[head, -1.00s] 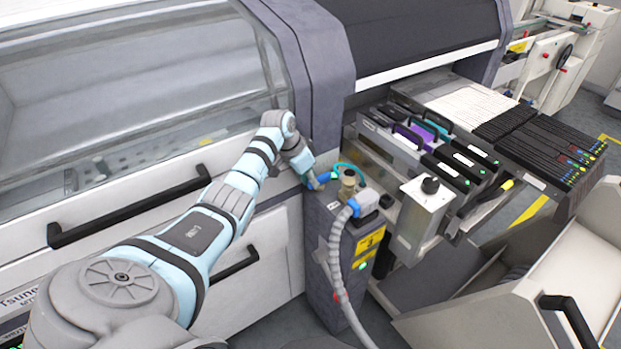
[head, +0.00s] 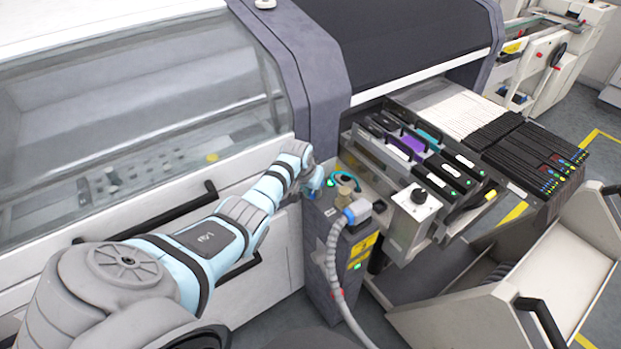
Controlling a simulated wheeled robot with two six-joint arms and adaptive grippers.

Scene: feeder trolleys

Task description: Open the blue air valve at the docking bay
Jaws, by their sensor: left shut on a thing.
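The docking bay is a dark grey post (head: 322,245) with yellow labels and a green light, beside the large machine. The blue air valve (head: 318,179) shows only as a small blue patch at the post's top left corner. My left arm reaches in from the left, and its gripper (head: 314,184) is at the valve, shut on it. The gripper and wrist hide most of the valve, and the fingertips are too small to see clearly. A brass-coloured fitting (head: 345,185) and a teal loop (head: 343,177) sit just right of the gripper. My right gripper is not in view.
A grey ribbed hose (head: 332,255) with a blue collar (head: 349,216) hangs down the post's front. A feeder bank (head: 420,160) and a box with a black knob (head: 415,222) stand to the right. A white trolley (head: 520,270) fills the lower right.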

